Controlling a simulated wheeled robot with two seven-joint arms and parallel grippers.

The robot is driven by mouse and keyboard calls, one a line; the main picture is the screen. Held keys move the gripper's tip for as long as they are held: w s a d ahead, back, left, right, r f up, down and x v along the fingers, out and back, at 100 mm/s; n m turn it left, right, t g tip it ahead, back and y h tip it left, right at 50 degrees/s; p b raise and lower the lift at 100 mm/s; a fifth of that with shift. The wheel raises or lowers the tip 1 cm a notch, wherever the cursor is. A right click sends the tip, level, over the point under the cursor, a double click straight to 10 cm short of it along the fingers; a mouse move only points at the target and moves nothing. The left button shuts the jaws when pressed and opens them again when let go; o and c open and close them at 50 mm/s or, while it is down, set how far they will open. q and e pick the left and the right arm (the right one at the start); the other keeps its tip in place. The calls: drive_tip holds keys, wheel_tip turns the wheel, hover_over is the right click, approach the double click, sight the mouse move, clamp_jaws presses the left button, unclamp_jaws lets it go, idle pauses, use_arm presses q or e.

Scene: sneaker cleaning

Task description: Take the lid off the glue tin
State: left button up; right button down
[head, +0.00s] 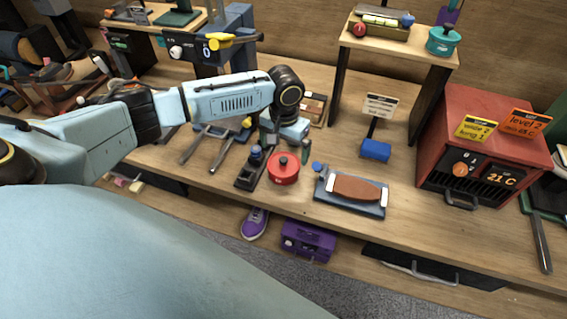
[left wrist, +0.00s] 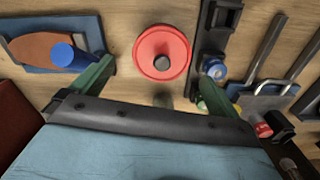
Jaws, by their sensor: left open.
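A round red tin (head: 283,170) with a red lid and a dark knob stands upright on the workbench, its lid on. From above, the red lid (left wrist: 160,53) and its knob show in the left wrist view. My left gripper (head: 286,141) is over the bench just behind the tin in the head view. Its green fingers are spread wide and empty; in the left wrist view the gripper (left wrist: 155,77) has one finger on each side of the lid, apart from it. My right gripper is not in view.
A dark stand with a blue knob (head: 252,166) stands close left of the tin. A blue board with a brown pad (head: 355,188) lies to its right. A teal tin (head: 443,40) is on the shelf. A red oven-like box (head: 480,140) stands far right.

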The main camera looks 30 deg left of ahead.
sight(283, 159)
use_arm(q)
wheel_tip(283, 159, down, 5)
drive_tip(key=shift+s+a+f, duration=0.1)
drive_tip(key=shift+a, duration=0.05)
drive_tip(key=c, duration=0.8)
